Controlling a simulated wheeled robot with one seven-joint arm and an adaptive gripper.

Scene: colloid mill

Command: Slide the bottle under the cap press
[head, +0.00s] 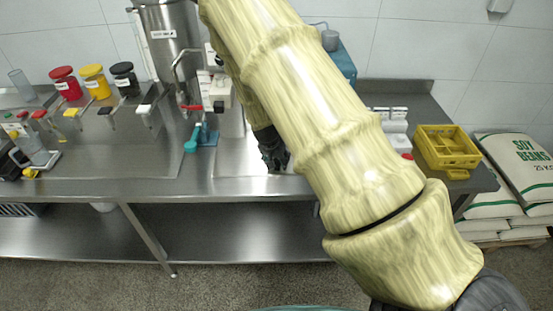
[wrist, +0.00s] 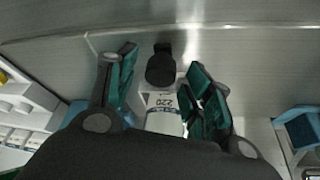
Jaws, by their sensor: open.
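My gripper (head: 272,158) is open low over the steel counter, left of my arm in the head view. In the wrist view its two teal-padded fingers (wrist: 160,98) stand on either side of a white bottle (wrist: 163,122) marked "220". A black rounded piece (wrist: 160,70) shows beyond the bottle's label; I cannot tell whether it is the bottle's top or a separate part. My arm and gripper hide the bottle in the head view. I cannot clearly make out the cap press in either view.
Red, yellow and black-lidded jars (head: 97,82) stand further left, near a steel vessel (head: 172,40). A white rack (head: 392,120) and yellow crate (head: 447,150) are at the right. The counter's front edge (head: 160,190) is close.

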